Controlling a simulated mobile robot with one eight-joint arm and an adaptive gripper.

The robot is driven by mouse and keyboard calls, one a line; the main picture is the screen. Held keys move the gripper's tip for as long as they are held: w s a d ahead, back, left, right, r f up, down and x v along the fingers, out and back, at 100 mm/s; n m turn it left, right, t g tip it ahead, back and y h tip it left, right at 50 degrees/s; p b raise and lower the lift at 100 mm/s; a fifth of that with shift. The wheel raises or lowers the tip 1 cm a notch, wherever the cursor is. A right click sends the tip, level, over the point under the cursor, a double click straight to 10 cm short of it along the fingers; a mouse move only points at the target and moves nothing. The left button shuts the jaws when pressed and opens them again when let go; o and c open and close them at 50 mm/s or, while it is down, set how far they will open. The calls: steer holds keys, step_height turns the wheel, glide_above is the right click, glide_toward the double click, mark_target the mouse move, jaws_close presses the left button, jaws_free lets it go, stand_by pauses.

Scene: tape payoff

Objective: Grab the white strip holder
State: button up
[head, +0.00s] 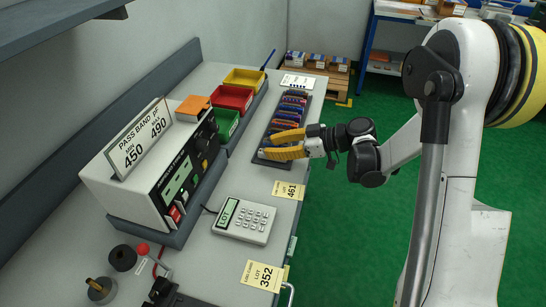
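No thing in the head view is plainly a white strip holder. A small flat white piece with dark print (297,82) lies at the far end of the bench, just beyond the dark tray. A white upright plate reading PASS BAND 450 490 (140,142) stands on top of the meter box. My gripper (268,146) has yellow fingers, spread apart with a gap between them, pointing left over the near end of the dark tray (262,149). I see nothing between the fingers. Its height above the tray is hard to tell.
The tray holds several coloured parts (288,112). Yellow (245,78), red (232,97) and green bins (226,123) line its left. The meter box (140,190), keypad (245,220) and yellow lot cards (289,190) (264,275) sit nearer. The green floor lies right of the bench.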

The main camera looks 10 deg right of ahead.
jaws_close()
